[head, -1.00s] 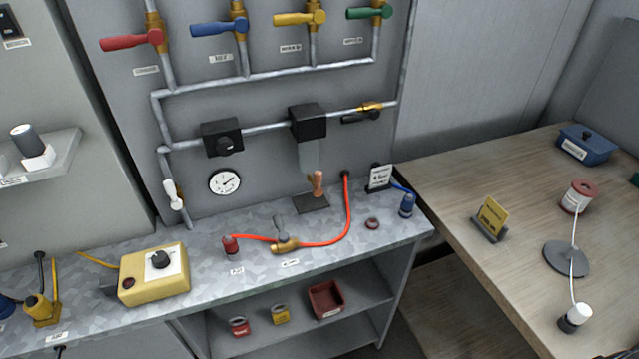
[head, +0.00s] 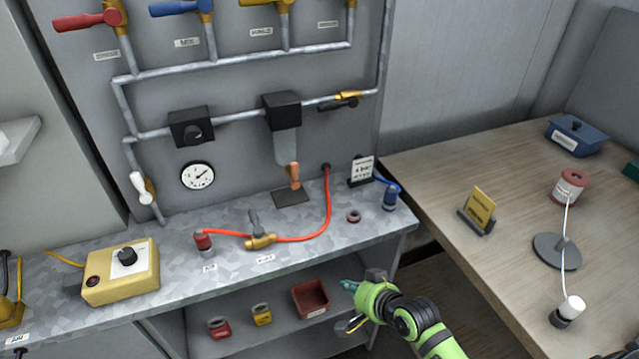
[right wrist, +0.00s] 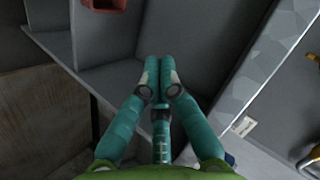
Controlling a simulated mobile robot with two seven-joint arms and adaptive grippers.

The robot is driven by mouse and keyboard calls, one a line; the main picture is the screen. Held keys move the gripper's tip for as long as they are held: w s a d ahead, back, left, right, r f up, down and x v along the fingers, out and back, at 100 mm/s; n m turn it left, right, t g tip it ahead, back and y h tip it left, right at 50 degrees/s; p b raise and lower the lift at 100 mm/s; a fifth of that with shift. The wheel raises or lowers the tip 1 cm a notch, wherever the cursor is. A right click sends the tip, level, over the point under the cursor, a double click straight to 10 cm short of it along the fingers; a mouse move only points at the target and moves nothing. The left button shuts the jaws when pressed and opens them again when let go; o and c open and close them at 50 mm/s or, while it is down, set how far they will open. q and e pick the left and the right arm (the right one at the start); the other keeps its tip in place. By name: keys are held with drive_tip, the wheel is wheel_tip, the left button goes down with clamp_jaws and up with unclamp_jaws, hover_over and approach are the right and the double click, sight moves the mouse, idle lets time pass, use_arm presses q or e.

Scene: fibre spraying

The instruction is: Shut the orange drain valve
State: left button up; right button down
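The orange drain valve (head: 294,175) sits under the clear bowl (head: 287,146) of a black unit on the grey panel. Its orange handle stands roughly upright, just above a dark plate on the metal worktop. My right gripper (head: 350,286) is low in front of the worktop's front edge, below and to the right of the valve and well apart from it. In the right wrist view its teal fingers (right wrist: 158,72) meet at the tips with nothing between them. The valve cannot be made out in that view. My left gripper is out of view.
An orange hose (head: 328,215) and a brass valve (head: 260,241) lie on the worktop (head: 180,255) before the drain valve. A sign (head: 361,170) stands to its right. A red bin (head: 311,298) and jars sit on the shelf below. A wooden table (head: 440,160) stands at right.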

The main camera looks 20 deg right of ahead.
sight(295, 176)
drive_tip(key=shift+t+y, duration=0.7)
drive_tip(key=r, duration=0.3)
drive_tip(key=a+r, duration=0.1)
drive_tip(key=r, duration=0.2)
drive_tip(key=w+r, duration=0.1)
drive_tip(key=r, duration=0.2)
drive_tip(key=shift+a+r+b, duration=0.2)
drive_tip(key=shift+b, duration=0.15)
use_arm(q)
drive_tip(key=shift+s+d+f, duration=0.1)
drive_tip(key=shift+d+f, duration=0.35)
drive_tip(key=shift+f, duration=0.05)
use_arm(e)
drive_tip(key=w+d+r+m+t, duration=0.2)
drive_tip(key=w+r+m+t, duration=0.1)
drive_tip(key=r, duration=0.3)
drive_tip(key=w+d+r+m+t, duration=0.2)
drive_tip(key=w+d+r+m, duration=0.1)
drive_tip(key=r, duration=0.4)
drive_tip(key=shift+w+d+r+m+t+y, duration=0.15)
drive_tip(key=shift+w+d+m+t+y, duration=0.25)
drive_tip(key=shift+w+m, duration=0.45)
